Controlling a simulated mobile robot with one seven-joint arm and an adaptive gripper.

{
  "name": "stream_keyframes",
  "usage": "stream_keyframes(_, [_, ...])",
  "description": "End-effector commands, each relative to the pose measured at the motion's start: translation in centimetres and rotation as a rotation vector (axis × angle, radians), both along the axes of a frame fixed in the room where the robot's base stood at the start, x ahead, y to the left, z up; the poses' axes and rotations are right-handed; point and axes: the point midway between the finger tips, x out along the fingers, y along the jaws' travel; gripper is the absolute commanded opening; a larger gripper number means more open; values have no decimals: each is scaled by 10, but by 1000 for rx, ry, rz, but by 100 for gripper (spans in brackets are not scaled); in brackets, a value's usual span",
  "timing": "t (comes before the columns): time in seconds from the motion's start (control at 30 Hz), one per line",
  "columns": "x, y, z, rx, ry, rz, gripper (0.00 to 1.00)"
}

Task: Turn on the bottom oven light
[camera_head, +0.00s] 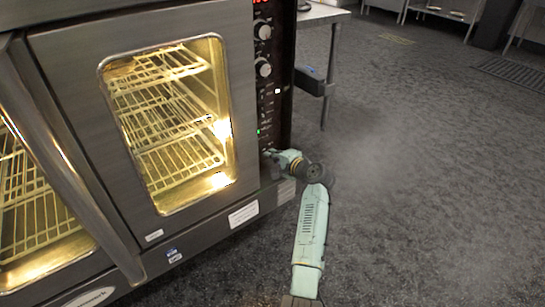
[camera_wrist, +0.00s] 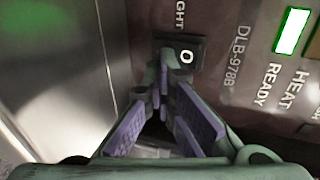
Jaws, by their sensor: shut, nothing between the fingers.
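The oven (camera_head: 75,60) stands at the left in the head view, its inside brightly lit through the door window (camera_head: 170,125). Its control panel (camera_head: 265,90) runs down the right side. My gripper (camera_head: 272,155) is at the lower end of this panel. In the wrist view, my gripper (camera_wrist: 163,92) is shut and empty, with its fingertips at a black rocker switch (camera_wrist: 185,54) marked "O", beside the lettering "LIGHT", partly cut off. The fingertips overlap the switch's left part and hide it. I cannot tell whether they touch it.
A lit indicator (camera_wrist: 291,31) labelled "HEAT READY" is right of the switch. The metal oven door (camera_wrist: 65,70) is close on the left. A metal table (camera_head: 318,14) stands behind the oven. The floor (camera_head: 420,170) at the right is clear.

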Motion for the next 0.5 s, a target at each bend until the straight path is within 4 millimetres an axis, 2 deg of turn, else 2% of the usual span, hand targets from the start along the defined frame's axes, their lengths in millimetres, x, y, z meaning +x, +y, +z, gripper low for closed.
stream_keyframes(0.03, [-4, 2, -10, 2, 15, 1, 0])
stream_keyframes(0.3, [-3, 1, 5, 2, 13, 0, 0])
stream_keyframes(0.5, [-2, 1, 7, 1, 11, 1, 0])
